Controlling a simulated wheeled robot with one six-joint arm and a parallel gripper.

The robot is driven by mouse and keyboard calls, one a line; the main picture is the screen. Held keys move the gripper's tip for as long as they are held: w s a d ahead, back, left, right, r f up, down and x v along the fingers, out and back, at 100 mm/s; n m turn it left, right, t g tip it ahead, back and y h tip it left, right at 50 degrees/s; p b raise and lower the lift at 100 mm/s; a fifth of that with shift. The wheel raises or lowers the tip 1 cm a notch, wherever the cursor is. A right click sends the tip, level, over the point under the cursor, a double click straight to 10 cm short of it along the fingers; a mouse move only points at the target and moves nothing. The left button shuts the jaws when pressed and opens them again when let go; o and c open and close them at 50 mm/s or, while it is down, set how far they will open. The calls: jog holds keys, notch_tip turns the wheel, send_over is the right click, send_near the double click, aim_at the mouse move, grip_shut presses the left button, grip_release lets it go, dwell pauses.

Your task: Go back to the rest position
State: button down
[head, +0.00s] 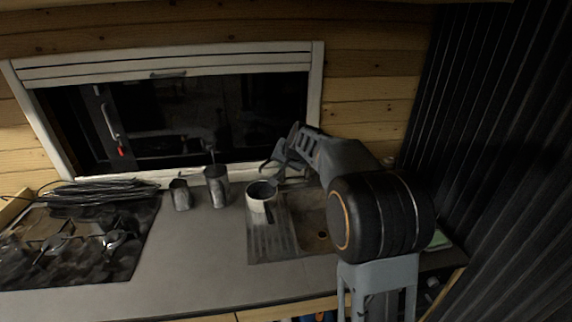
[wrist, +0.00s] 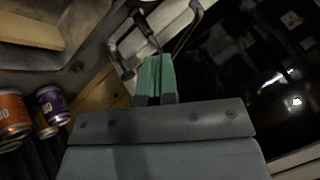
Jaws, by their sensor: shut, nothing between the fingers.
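My arm reaches over the sink from the right in the head view. My gripper (head: 274,168) hangs above the back edge of the counter, near the window and just behind a white mug (head: 258,205). In the wrist view my gripper (wrist: 154,72) shows its green finger pads together, with nothing held between them. The rest position itself is not marked in either view.
The mug stands on the drainboard of the sink (head: 276,243). Two metal cups (head: 180,195) (head: 217,188) stand left of it. A gas stove (head: 75,245) is at far left, and the counter (head: 190,260) between is clear. Cans (wrist: 52,104) show in the wrist view.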

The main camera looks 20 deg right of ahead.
jog(key=s+a+f+n+g, duration=0.1)
jog(key=s+n, duration=0.1)
jog(key=s, duration=0.8)
jog(key=s+a+f+n+g+h, duration=0.1)
jog(key=s+a+f+n, duration=0.1)
jog(key=s, duration=0.9)
jog(key=s+a+f+n+g, duration=0.1)
jog(key=s+f+n, duration=0.1)
jog(key=s, duration=0.8)
jog(key=shift+s+a+f+n+g+h, duration=0.2)
jog(key=shift+a+n+g+h, duration=0.1)
jog(key=shift+a+g, duration=0.1)
